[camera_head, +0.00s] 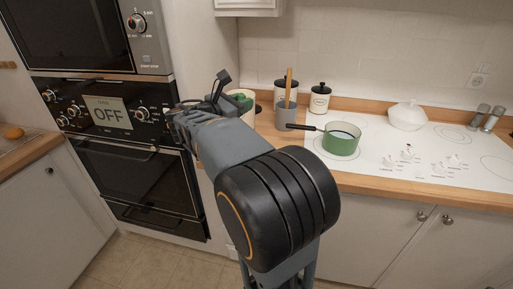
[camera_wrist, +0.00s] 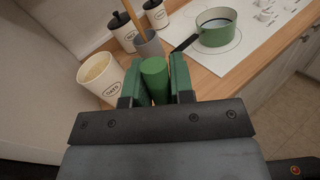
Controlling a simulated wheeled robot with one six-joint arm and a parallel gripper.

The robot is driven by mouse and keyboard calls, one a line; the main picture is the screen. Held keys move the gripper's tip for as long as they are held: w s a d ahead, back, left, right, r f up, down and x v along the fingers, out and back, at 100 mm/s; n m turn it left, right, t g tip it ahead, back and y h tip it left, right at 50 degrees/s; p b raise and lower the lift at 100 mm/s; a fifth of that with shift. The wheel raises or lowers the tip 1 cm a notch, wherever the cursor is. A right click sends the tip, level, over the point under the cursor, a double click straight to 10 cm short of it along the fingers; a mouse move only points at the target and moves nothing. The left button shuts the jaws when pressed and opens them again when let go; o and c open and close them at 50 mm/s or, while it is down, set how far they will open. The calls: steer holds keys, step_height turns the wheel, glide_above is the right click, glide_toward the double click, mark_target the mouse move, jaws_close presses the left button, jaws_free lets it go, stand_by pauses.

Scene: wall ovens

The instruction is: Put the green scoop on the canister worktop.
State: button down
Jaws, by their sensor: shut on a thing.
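My gripper (camera_wrist: 156,66) is shut on a green, rounded piece, the green scoop (camera_wrist: 155,84), which stands between the two fingers in the wrist view. The rest of the scoop is hidden. In the head view my gripper (camera_head: 220,88) is at the left end of the canister worktop (camera_head: 268,130), with a bit of green beside it. The wooden worktop also shows in the wrist view (camera_wrist: 203,84), beyond and below the fingers. I cannot tell the exact height of the scoop over it.
An open oats canister (camera_wrist: 100,78) stands just left of the fingers. A grey utensil pot (camera_wrist: 149,45) and black-lidded canisters (camera_wrist: 122,30) stand behind. A green saucepan (camera_head: 341,140) sits on the white hob (camera_head: 400,165), its dark handle pointing toward the canisters. Ovens (camera_head: 130,165) are at left.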

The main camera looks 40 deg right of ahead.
steer(key=d+f+g, duration=0.1)
steer(key=d+f, duration=0.1)
steer(key=d, duration=0.7)
steer(key=w+d+f, duration=0.2)
steer(key=d+f, duration=0.3)
steer(key=f, duration=0.4)
steer(key=shift+w+f, duration=0.2)
steer(key=shift+w, duration=0.2)
steer(key=shift+b, duration=0.3)
steer(key=shift+f, duration=0.15)
steer(key=c, duration=1)
jaws_free()
